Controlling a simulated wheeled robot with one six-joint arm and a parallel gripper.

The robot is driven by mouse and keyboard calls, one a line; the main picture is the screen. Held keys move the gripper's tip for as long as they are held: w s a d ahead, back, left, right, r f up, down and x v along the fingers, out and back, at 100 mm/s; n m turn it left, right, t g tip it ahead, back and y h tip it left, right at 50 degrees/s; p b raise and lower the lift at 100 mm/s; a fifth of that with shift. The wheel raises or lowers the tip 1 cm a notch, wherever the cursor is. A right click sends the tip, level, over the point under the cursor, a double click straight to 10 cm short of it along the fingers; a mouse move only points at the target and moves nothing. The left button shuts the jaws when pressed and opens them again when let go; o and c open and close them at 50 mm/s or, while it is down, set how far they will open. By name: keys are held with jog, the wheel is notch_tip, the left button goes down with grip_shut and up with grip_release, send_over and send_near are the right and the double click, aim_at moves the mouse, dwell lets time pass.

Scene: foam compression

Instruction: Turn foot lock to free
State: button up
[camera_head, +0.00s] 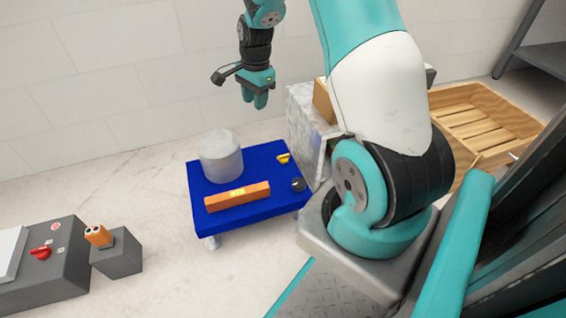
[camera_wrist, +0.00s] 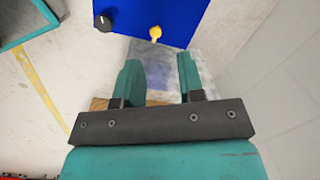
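A blue wheeled cart (camera_head: 240,212) stands on the floor in the middle of the head view; its edge also shows at the top of the wrist view (camera_wrist: 180,12). A yellow lever (camera_head: 283,158) and a round black knob (camera_head: 298,184) sit along its right edge. Both show in the wrist view, the lever (camera_wrist: 155,32) and the knob (camera_wrist: 103,22). I cannot tell which is the foot lock. My gripper (camera_head: 254,98) points down, above and behind the cart, apart from both. In the wrist view its fingers (camera_wrist: 159,62) are spread and empty.
A pale grey cylinder (camera_head: 221,157) and an orange bar (camera_head: 237,196) rest on the cart. A grey speckled block (camera_head: 300,115) stands close at its right. A wooden crate (camera_head: 495,135) is further right. A dark console with a red knob (camera_head: 40,253) and a grey block (camera_head: 117,262) stand front left.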

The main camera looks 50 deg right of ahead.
aim_at(284, 158)
jog(key=s+d+f+m+b, duration=0.25)
jog(key=d+f+m, duration=0.35)
jog(key=d+f, duration=0.35)
jog(key=shift+g+h, duration=0.3)
notch_tip(284, 158, down, 16)
jog(key=b, duration=0.8)
jog(key=shift+a+f+b, duration=0.15)
jog(key=shift+f+b, duration=0.1)
jog(key=shift+b, duration=0.1)
grip_shut()
